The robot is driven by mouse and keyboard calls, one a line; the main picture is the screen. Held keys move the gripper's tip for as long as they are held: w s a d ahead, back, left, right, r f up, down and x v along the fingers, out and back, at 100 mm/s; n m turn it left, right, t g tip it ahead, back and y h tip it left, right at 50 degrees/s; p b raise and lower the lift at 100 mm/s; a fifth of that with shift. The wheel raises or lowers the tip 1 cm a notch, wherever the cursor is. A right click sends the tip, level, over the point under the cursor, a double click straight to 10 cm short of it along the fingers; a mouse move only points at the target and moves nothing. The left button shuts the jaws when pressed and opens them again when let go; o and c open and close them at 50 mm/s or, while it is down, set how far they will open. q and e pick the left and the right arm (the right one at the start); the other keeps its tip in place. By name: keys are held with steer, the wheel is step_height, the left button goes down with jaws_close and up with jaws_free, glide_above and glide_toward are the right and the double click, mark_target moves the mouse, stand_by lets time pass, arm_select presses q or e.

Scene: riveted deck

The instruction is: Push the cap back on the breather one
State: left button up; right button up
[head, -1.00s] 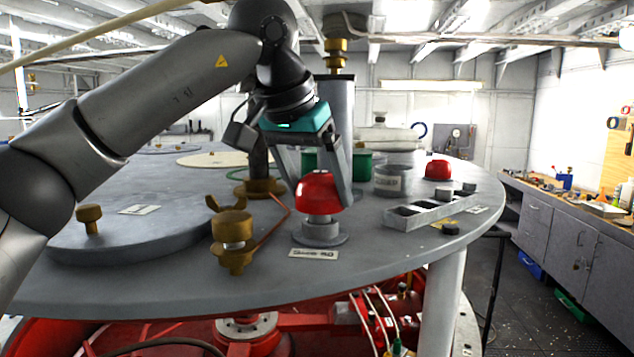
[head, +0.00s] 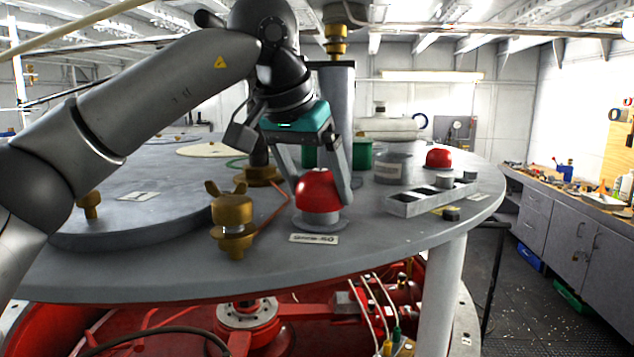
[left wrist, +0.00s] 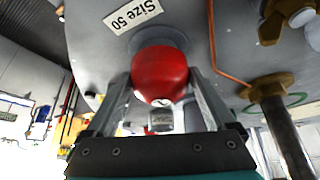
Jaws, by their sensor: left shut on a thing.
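A red domed cap (head: 318,189) sits low over a grey round base with a flange (head: 319,222) near the front edge of the round deck. My left gripper (head: 322,199) is shut on the red cap, one finger on each side. In the left wrist view the cap (left wrist: 160,74) is between the two fingers, and the grey flange (left wrist: 158,38) shows just beyond it. The cap looks upright. A label (head: 314,239) lies in front of the base; the left wrist view shows the label (left wrist: 133,14) reading "Size 50". My right gripper is out of view.
A brass wing-nut fitting (head: 232,222) stands close left of the base. A compartment tray (head: 430,201) lies to the right, with another red cap (head: 438,158) behind it. A grey cylinder (head: 392,168) and green cans (head: 361,154) stand behind. The deck ends just in front.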

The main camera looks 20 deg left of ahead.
arm_select(q)
steer(key=shift+f+b, duration=0.3)
steer(key=shift+f, duration=0.4)
steer(key=shift+f, duration=0.15)
stand_by(0.9)
steer(key=o, duration=1)
steer(key=shift+o, duration=0.2)
steer(key=shift+r+p, duration=3.8)
steer(key=shift+p, duration=0.3)
jaws_close()
